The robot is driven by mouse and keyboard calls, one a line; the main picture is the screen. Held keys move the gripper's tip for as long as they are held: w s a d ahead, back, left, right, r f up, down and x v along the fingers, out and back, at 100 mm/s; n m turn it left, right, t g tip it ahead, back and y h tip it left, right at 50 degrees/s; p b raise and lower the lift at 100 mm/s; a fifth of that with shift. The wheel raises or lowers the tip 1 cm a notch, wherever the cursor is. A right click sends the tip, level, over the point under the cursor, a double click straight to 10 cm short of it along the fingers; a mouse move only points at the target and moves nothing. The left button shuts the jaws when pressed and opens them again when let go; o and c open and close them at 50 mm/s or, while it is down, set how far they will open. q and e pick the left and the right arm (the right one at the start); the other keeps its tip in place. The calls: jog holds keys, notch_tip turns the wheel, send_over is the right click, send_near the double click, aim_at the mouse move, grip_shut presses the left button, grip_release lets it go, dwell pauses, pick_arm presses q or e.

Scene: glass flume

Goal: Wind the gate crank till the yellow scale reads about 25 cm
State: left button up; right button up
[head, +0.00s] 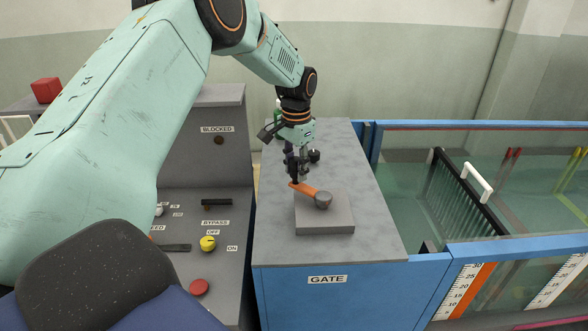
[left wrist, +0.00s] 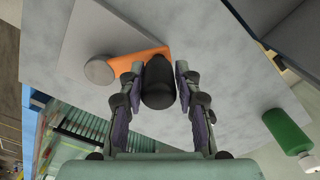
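The gate crank has a grey hub (head: 323,200) and an orange arm (head: 305,189), on a grey block (head: 326,222) on top of the blue cabinet labelled GATE. Its black handle (left wrist: 158,85) stands at the end of the orange arm, which points to the upper left in the head view. My left gripper (head: 297,170) reaches down from above, with its fingers (left wrist: 159,72) closed closely on both sides of the handle. My right gripper is out of view.
The water-filled flume with a black grille (head: 465,190) and white handle (head: 478,180) lies to the right. A grey panel to the left carries a yellow knob (head: 207,243) and a red button (head: 199,287). A green bottle-like object (left wrist: 287,132) stands behind the crank.

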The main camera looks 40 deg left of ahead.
pick_arm(q)
jog(key=o, duration=0.3)
jog(key=shift+w+f, duration=0.1)
jog(key=shift+f, duration=0.05)
jog(key=shift+o, duration=0.2)
jog(key=shift+r, duration=0.4)
notch_tip(320, 180, up, 11)
jog(key=shift+r, duration=0.15)
jog(key=shift+d, duration=0.1)
